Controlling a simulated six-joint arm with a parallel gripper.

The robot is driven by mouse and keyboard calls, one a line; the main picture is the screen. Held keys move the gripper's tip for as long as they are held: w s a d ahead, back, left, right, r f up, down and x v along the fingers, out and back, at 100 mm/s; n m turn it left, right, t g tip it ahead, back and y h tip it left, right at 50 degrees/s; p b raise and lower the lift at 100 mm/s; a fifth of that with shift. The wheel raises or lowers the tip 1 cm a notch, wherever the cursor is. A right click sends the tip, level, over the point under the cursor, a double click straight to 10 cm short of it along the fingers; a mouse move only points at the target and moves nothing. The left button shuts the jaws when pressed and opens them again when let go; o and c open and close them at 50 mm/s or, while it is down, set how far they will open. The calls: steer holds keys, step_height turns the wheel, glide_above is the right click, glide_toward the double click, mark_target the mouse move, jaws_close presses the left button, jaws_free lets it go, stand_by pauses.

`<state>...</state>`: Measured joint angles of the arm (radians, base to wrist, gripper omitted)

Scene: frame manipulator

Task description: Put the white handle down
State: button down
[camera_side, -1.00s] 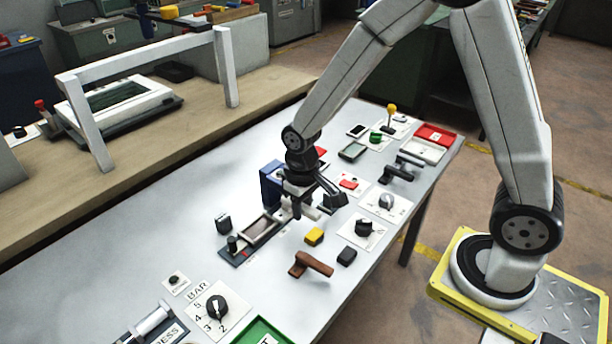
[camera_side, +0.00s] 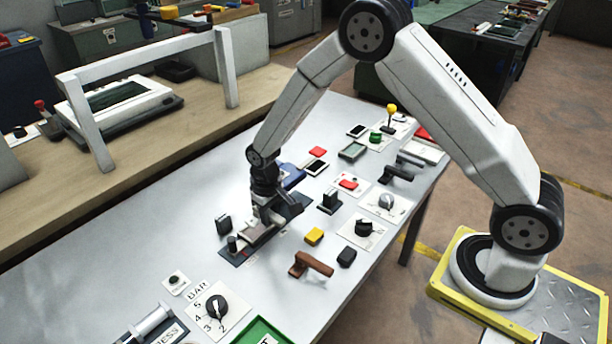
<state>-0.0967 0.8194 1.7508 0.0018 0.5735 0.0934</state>
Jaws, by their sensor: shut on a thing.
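My gripper (camera_side: 266,220) is low over the dark base plate (camera_side: 234,254) in the middle of the table. It is shut on the white handle (camera_side: 284,221), a small pale bar that shows beside the fingers. The gripper hides part of the handle, and I cannot tell whether the handle touches the plate. A grey panel (camera_side: 257,235) lies on the plate just below and left of the fingers. A black knob (camera_side: 232,243) stands at the plate's near left end.
A blue piece (camera_side: 293,176) lies behind my gripper. A black block (camera_side: 330,201) stands to its right. A yellow block (camera_side: 314,236) and a brown handle (camera_side: 311,264) lie nearer the front. A small black block (camera_side: 223,224) is left. The table's left part is clear.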

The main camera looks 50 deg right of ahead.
steer(key=shift+w+f, duration=0.1)
steer(key=shift+w, duration=0.05)
steer(key=shift+w+f, duration=0.2)
steer(key=shift+f, duration=1.6)
steer(key=shift+f, duration=0.15)
steer(key=shift+c, duration=2.2)
jaws_free()
steer(key=shift+r, duration=6.2)
